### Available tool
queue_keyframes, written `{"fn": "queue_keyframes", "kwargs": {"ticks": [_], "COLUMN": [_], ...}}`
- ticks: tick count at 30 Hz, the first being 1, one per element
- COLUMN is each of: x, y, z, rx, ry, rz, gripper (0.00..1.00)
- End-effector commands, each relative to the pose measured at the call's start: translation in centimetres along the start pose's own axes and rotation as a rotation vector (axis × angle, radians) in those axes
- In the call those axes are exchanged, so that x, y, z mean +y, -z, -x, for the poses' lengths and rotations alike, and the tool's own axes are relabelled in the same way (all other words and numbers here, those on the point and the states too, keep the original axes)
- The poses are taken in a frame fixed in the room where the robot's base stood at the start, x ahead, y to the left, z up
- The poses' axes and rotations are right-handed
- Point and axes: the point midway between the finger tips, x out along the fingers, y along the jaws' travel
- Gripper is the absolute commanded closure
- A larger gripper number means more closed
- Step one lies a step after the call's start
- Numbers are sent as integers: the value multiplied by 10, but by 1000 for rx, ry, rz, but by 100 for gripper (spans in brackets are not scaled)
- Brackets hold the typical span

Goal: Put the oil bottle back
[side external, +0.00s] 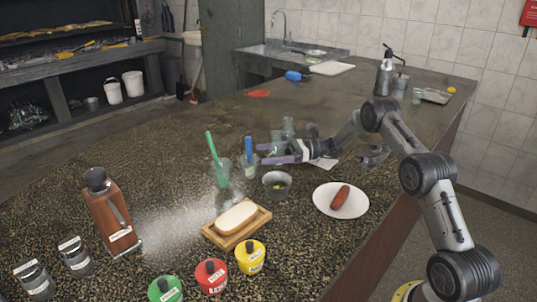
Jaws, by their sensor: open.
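I cannot tell for sure which thing is the oil bottle. A tall brown container (110,215) with a black top, a side handle and a pale label stands upright at the left of the dark speckled counter (165,165). A silver can (384,77) with a black pump-like top stands at the far back right. My gripper (261,154) is open at mid-counter, its purple fingers pointing left. It is close beside a clear glass (247,168) holding a blue-handled thing. Nothing clearly shows between the fingers. My gripper is far from both containers.
A glass with a green stick (222,172), a metal bowl (277,184), a plate with a sausage (341,199) and a wooden tray (236,229) with a pale block crowd the middle. Red (211,276), green and yellow jars stand in front. The back middle is fairly clear.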

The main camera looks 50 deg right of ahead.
Motion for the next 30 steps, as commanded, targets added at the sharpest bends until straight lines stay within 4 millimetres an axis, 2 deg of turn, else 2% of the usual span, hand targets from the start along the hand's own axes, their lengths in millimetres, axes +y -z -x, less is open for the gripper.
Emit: {"fn": "queue_keyframes", "kwargs": {"ticks": [2, 5, 15, 21, 25, 30], "x": [0, -1, 0, 0, 0, 0], "y": [-3, -3, -3, -3, -3, -3], "z": [0, 10, 78, 108, 118, 120], "rx": [0, 1, 0, 0, -1, 0], "ry": [0, 3, 4, 2, 1, -1], "rz": [1, 0, 0, 1, 1, 0], "gripper": [7, 7, 7, 7, 7, 7]}}
